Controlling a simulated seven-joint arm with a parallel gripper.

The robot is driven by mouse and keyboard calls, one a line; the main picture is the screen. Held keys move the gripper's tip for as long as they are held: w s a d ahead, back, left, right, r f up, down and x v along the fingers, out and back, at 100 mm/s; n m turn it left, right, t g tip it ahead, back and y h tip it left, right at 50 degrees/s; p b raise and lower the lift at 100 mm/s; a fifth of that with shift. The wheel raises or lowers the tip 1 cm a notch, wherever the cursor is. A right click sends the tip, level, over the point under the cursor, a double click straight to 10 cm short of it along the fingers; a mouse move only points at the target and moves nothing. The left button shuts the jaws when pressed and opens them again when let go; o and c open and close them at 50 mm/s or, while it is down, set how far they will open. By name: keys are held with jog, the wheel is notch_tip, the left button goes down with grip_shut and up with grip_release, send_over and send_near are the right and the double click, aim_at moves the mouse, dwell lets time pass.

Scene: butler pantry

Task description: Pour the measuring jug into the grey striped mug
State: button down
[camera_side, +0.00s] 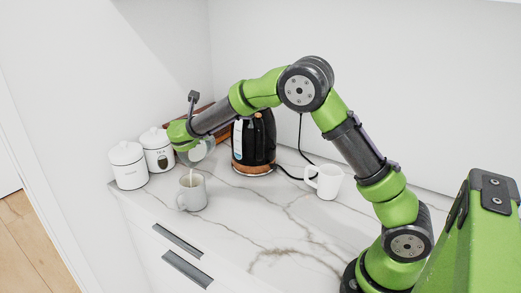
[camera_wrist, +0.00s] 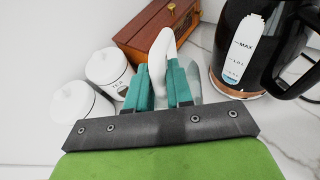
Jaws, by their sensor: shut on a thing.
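My gripper (camera_side: 188,148) is held above the counter, in front of the kettle. In the wrist view its two teal fingers (camera_wrist: 160,85) are shut on a pale, rounded part of the measuring jug (camera_wrist: 160,52). The clear jug body (camera_side: 203,151) shows below the gripper in the side view, seemingly tilted, mostly hidden by it. A light grey mug (camera_side: 194,197) stands upright on the counter just below the jug. A thin pale streak shows at its mouth; I cannot tell whether it is liquid or a utensil. Its stripes are too small to make out.
A black kettle (camera_side: 261,140) stands behind, with its cord trailing right. Two white lidded canisters (camera_side: 130,172) (camera_side: 158,158) stand at left. A wooden box (camera_wrist: 157,28) is behind the gripper. A white mug (camera_side: 325,186) stands to the right. The front counter is clear.

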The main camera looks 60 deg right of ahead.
jog(key=shift+s+a+r+t+h, duration=0.3)
jog(key=shift+s+a+t+h, duration=0.1)
jog(key=shift+a+t+h, duration=0.2)
jog(key=shift+s+a+r+t+h, duration=0.25)
jog(key=shift+s+a+t+h, duration=0.2)
jog(key=shift+a, duration=0.25)
dwell(1.3)
jog(key=shift+w+d, duration=0.1)
jog(key=shift+w+d+f+g+y, duration=0.15)
jog(key=shift+w+d+g+y, duration=0.2)
jog(key=shift+d, duration=0.2)
jog(key=shift+w+d+f+g+y, duration=0.15)
jog(key=shift+w+d+g+y, duration=0.1)
jog(key=shift+d+g+y, duration=0.25)
jog(key=shift+w+d+f+g+y, duration=0.3)
jog(key=shift+d+f+g+y, duration=0.1)
jog(key=shift+d+y, duration=0.15)
jog(key=shift+w+d+f+g+y, duration=0.35)
jog(key=shift+d+y, duration=0.1)
jog(key=shift+d, duration=0.1)
jog(key=shift+w+d+f+m+g+y, duration=0.2)
jog(key=shift+d+f+m+g+y, duration=0.2)
jog(key=shift+y, duration=0.2)
